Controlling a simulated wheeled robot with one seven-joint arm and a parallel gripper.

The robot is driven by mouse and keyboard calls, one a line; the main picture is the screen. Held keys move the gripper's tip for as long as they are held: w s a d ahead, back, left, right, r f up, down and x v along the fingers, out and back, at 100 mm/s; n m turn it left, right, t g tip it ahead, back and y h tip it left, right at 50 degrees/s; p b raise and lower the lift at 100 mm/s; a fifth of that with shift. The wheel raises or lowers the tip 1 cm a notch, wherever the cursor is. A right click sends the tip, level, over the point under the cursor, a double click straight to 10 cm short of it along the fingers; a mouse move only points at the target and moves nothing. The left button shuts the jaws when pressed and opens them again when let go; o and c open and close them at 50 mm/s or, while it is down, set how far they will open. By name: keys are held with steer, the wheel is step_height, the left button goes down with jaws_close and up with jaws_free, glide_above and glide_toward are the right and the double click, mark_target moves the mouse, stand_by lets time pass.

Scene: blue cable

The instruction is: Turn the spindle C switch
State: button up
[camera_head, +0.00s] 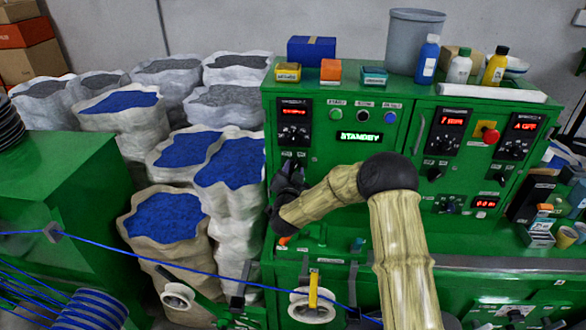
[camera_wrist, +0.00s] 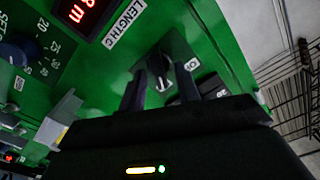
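The black rotary switch (camera_wrist: 158,70) on the green panel (camera_wrist: 110,75) lies between my two fingertips in the wrist view. Its own label is not readable, so I cannot confirm that it is spindle C; a nearby label reads "LENGTH C" (camera_wrist: 124,22). My gripper (camera_wrist: 160,88) is open, with one dark finger on each side of the switch. I cannot tell whether the fingers touch it. In the head view my gripper (camera_head: 290,176) is at the left end of the machine front, below the leftmost display (camera_head: 294,112), and hides part of the panel there.
Small dark blocks (camera_wrist: 212,86) sit close to my right finger. A dial (camera_wrist: 17,50) is at the left of the wrist view. Sacks of blue granules (camera_head: 166,215) stand left of the machine. A blue cable (camera_head: 150,260) runs across the front.

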jaws_close()
steer(key=shift+n+b, duration=0.5)
steer(key=shift+b, duration=0.1)
steer(key=shift+a+f+n+b, duration=0.1)
steer(key=shift+a+n+b, duration=0.05)
steer(key=shift+n+b, duration=0.75)
steer(key=n+b, duration=0.2)
steer(key=n, duration=0.1)
steer(key=shift+n+b, duration=0.3)
steer(key=shift+b, duration=0.05)
steer(key=n+b, duration=0.2)
steer(key=n, duration=0.3)
steer(key=shift+a+n, duration=0.15)
steer(key=shift+n, duration=0.15)
